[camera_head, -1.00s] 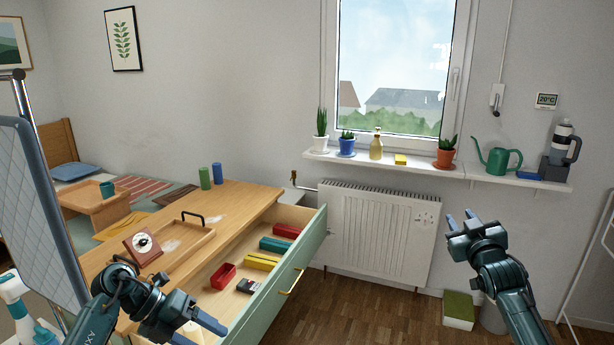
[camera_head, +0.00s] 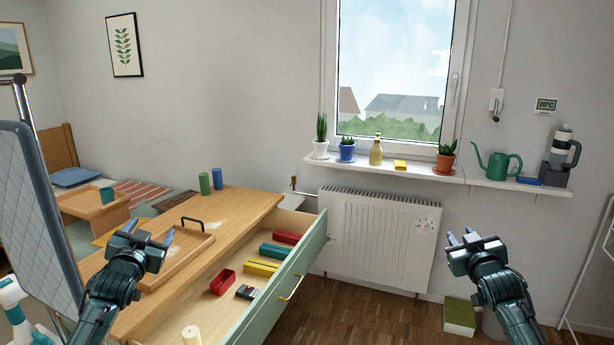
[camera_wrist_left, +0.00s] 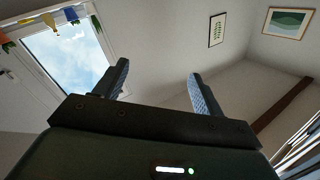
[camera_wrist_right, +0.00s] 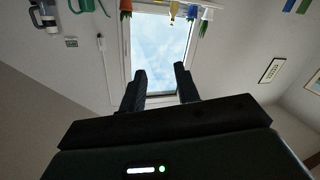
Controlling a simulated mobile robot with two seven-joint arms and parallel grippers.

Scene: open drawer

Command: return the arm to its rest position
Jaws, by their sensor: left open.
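In the head view, my left gripper (camera_head: 150,230) is raised over the left part of the wooden dresser top. Its fingers point up and away. The left wrist view shows the same fingers (camera_wrist_left: 158,72) spread wide with nothing between them. My right gripper (camera_head: 461,236) is held up at the right, in front of the wall beside the radiator. Its fingers (camera_wrist_right: 160,72) are apart and empty in the right wrist view, facing up toward the window. The two arms stand in similar, nearly mirrored poses in the head view.
The green-fronted drawer (camera_head: 309,262) is pulled open, holding a red bin (camera_head: 222,282), several coloured boxes and a candle (camera_head: 191,335). A wooden tray (camera_head: 190,255) lies on the dresser top (camera_head: 243,203). A quilted panel (camera_head: 38,215) stands at left. Floor (camera_head: 350,318) between the arms is clear.

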